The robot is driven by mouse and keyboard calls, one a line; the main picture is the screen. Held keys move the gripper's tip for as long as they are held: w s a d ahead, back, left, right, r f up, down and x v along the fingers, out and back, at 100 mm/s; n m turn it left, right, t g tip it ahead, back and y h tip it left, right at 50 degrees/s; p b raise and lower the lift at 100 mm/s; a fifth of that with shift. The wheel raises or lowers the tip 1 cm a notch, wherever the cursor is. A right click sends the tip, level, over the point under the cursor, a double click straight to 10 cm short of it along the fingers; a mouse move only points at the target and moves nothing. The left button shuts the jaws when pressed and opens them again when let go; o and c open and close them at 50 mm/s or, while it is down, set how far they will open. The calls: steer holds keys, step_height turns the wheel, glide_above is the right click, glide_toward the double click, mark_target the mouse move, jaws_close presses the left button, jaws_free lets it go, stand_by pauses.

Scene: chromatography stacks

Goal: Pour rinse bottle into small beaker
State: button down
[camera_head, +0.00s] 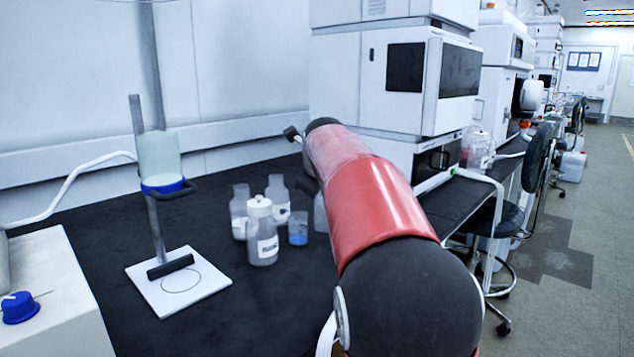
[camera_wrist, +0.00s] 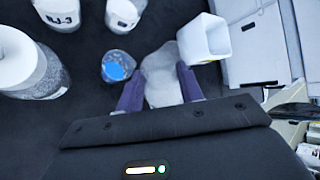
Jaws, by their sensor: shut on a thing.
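In the wrist view my gripper (camera_wrist: 160,90) is shut on a translucent greyish bottle (camera_wrist: 164,72), which I take to be the rinse bottle; its label is not readable. The small beaker (camera_wrist: 117,67) with blue liquid stands just left of the held bottle, apart from my fingers. The small beaker also shows in the head view (camera_head: 298,230), on the dark bench left of my red arm. My gripper is hidden behind my arm in the head view. I cannot tell whether any liquid is flowing.
A white square-mouthed container (camera_wrist: 203,38) is close to the right of the held bottle. A capped bottle (camera_head: 263,235) and two open bottles (camera_head: 240,212) (camera_head: 279,200) stand left of the beaker. A stand on a white base (camera_head: 205,287) is further left. White instruments (camera_head: 400,80) rise behind my arm.

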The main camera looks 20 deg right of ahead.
steer(key=shift+a+f+n+g+h+b, duration=0.15)
steer(key=shift+f+n+g+h+b, duration=0.15)
steer(key=shift+h, duration=0.1)
stand_by(0.4)
steer(key=shift+w, duration=0.1)
steer(key=shift+a+h, duration=0.15)
steer(key=shift+h, duration=0.15)
steer(key=shift+n, duration=0.3)
steer(key=shift+b, duration=0.3)
